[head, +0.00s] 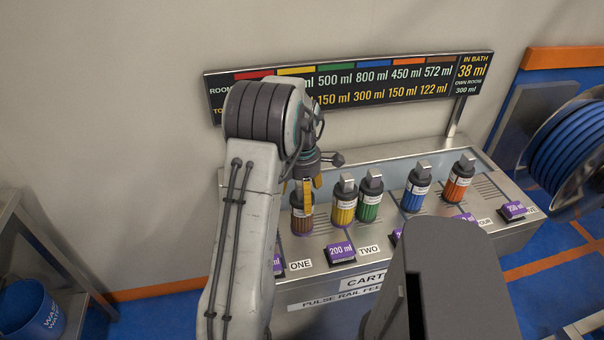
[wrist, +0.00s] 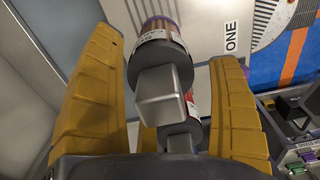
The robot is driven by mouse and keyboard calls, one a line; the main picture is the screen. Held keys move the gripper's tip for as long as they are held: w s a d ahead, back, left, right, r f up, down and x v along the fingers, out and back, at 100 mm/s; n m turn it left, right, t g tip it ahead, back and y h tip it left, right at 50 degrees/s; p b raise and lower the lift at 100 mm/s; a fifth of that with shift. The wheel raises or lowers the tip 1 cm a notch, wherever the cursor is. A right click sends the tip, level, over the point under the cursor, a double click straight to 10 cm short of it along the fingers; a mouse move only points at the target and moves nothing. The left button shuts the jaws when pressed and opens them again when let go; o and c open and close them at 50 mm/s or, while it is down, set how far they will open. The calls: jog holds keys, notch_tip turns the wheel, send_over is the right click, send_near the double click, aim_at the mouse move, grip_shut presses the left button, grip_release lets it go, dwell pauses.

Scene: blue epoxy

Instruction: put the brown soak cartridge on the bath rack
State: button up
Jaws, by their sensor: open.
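The brown soak cartridge (head: 302,223) stands upright at the left end of the row on the metal console (head: 300,285), near the label ONE. My gripper (head: 303,186) is above it, with its yellow fingers at its upper part. In the wrist view, my gripper (wrist: 165,105) is open. Its two fingers stand on either side of the cartridge's silver handle (wrist: 160,95), with gaps visible. The cartridge's brown body (wrist: 160,27) shows beyond its grey cap. I cannot make out which part is the bath rack.
Yellow (head: 344,208), green (head: 369,204), blue (head: 414,193) and orange (head: 460,184) cartridges stand to the right. A red cartridge (wrist: 191,105) shows close beside the brown one in the wrist view. A sign (head: 400,82) rises behind. A blue bucket (head: 30,310) is at lower left.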

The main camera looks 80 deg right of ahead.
notch_tip(320, 180, up, 11)
jog(key=shift+f+p, duration=0.15)
jog(key=shift+p, duration=0.15)
jog(key=shift+w+a+r, duration=0.15)
jog(key=shift+w+r, duration=0.05)
jog(key=shift+w, duration=0.1)
jog(key=w+a+r+m+t+h, duration=0.1)
jog(key=w+a+r, duration=0.2)
jog(key=w+a, duration=0.7)
jog(key=w+a+r+m, duration=0.1)
jog(key=w+a+r, duration=0.2)
jog(key=w+a, duration=0.8)
jog(key=w+a+t, duration=0.1)
jog(key=w+a, duration=0.3)
jog(key=a, duration=0.7)
jog(key=s+a+f+m+t, duration=0.1)
jog(key=s+a, duration=0.1)
jog(key=a, duration=0.4)
jog(key=s+a+f+m+y, duration=0.1)
jog(key=s+a+f, duration=0.1)
jog(key=a, duration=0.5)
jog(key=shift+s+f+t, duration=0.15)
jog(key=shift+s+t, duration=0.25)
jog(key=shift+s, duration=0.4)
jog(key=shift+a, duration=0.1)
